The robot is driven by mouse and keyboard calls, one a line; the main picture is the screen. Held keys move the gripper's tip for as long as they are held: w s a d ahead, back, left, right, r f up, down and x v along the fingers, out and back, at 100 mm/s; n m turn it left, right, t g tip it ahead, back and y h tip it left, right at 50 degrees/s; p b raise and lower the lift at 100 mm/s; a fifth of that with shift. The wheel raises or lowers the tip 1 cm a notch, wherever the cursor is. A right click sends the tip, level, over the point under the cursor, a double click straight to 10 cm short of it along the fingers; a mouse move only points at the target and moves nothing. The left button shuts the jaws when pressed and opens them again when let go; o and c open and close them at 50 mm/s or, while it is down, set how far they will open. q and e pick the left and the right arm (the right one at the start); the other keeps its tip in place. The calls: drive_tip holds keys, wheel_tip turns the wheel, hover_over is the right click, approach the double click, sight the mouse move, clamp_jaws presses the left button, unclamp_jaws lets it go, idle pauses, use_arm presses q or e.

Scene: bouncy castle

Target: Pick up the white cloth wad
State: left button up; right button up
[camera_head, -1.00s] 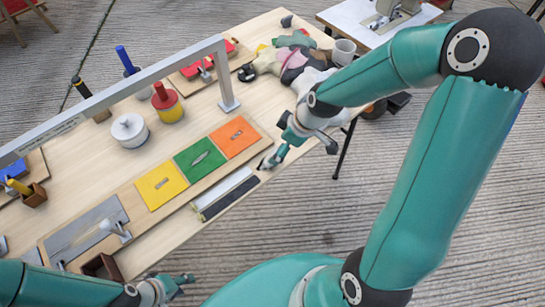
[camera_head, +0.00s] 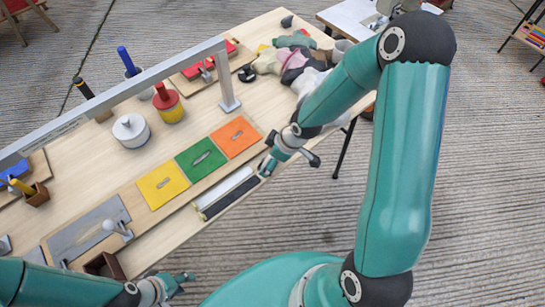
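A white cloth wad (camera_head: 307,81) lies in a pile of crumpled cloths at the far right end of the wooden table. My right arm covers part of it. My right gripper (camera_head: 266,164) is low over the table's front edge, near the end of the white and black strips and nearer me than the wad. It is apart from the wad, and its finger opening is hard to make out. My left gripper (camera_head: 183,281) is at the bottom, in front of the table edge, with its fingers apart and nothing between them.
Yellow (camera_head: 162,186), green (camera_head: 201,158) and orange (camera_head: 235,137) plates lie on a board in front. A grey raised bar (camera_head: 150,76) spans the table, its post (camera_head: 227,90) standing left of the cloths.

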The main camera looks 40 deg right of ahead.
drive_tip(key=c, duration=1.1)
drive_tip(key=shift+r, duration=0.2)
drive_tip(key=shift+r+p, duration=0.6)
wheel_tip(320, 180, up, 4)
drive_tip(key=shift+w+d+r+p, duration=0.1)
drive_tip(key=shift+r+p, duration=0.05)
drive_tip(key=shift+p, duration=0.7)
wheel_tip(320, 180, up, 14)
drive_tip(key=shift+b, duration=0.3)
